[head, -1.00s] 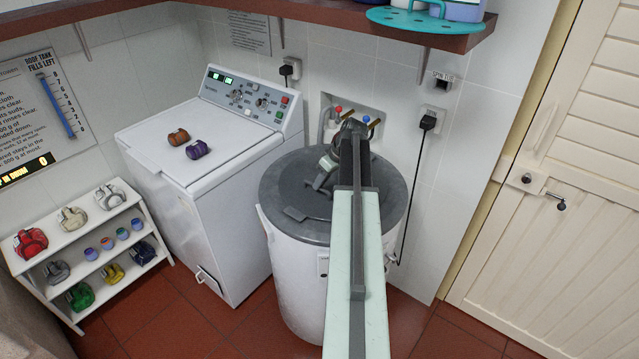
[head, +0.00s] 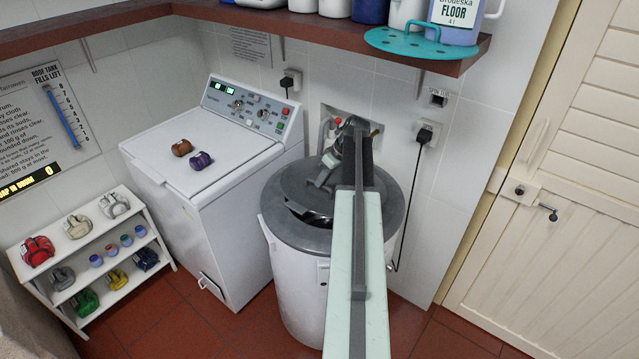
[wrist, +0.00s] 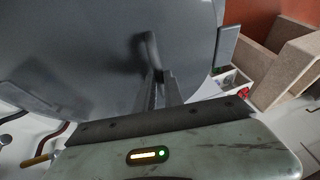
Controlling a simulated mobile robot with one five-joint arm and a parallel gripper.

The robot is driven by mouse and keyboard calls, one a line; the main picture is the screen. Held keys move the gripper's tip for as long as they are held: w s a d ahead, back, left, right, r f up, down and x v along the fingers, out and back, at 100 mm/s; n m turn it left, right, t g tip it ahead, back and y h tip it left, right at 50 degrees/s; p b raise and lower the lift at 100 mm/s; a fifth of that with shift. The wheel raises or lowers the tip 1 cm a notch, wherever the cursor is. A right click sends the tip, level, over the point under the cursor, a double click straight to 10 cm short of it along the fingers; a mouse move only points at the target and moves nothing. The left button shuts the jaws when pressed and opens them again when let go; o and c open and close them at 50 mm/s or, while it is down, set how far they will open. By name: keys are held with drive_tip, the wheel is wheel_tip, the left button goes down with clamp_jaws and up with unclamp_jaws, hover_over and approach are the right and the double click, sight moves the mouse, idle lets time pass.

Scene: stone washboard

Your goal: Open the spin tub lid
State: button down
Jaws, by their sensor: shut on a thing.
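The spin tub (head: 292,280) is a white round drum with a grey top ring, standing right of the washing machine. Its grey lid (head: 297,182) is tilted up a little, with a dark gap (head: 308,214) at its front left edge. My gripper (head: 325,172) is over the lid, partly hidden by my arm. In the wrist view my gripper's fingers (wrist: 157,88) are closed on the lid's handle (wrist: 149,48), and the grey lid (wrist: 80,55) fills the upper left. The lid's right side is hidden behind my arm in the head view.
Taps (head: 338,121) are on the wall behind the tub. A brown shelf (head: 300,30) overhangs. Floor is clear before the door (head: 550,230).

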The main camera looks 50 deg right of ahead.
drive_tip(key=d+r+p, duration=1.2)
drive_tip(key=r, duration=0.3)
drive_tip(key=shift+w+d+p, duration=0.3)
drive_tip(key=shift+d+p, duration=0.05)
drive_tip(key=shift+p, duration=0.05)
drive_tip(key=c, duration=1.5)
unclamp_jaws()
drive_tip(key=shift+w+f, duration=0.1)
drive_tip(key=shift+f, duration=0.05)
drive_tip(key=shift+o, duration=0.2)
drive_tip(key=shift+w+d+f, duration=0.1)
drive_tip(key=shift+d+f, duration=0.1)
drive_tip(key=shift+d, duration=0.05)
drive_tip(key=shift+a+r, duration=0.1)
drive_tip(key=shift+a, duration=0.1)
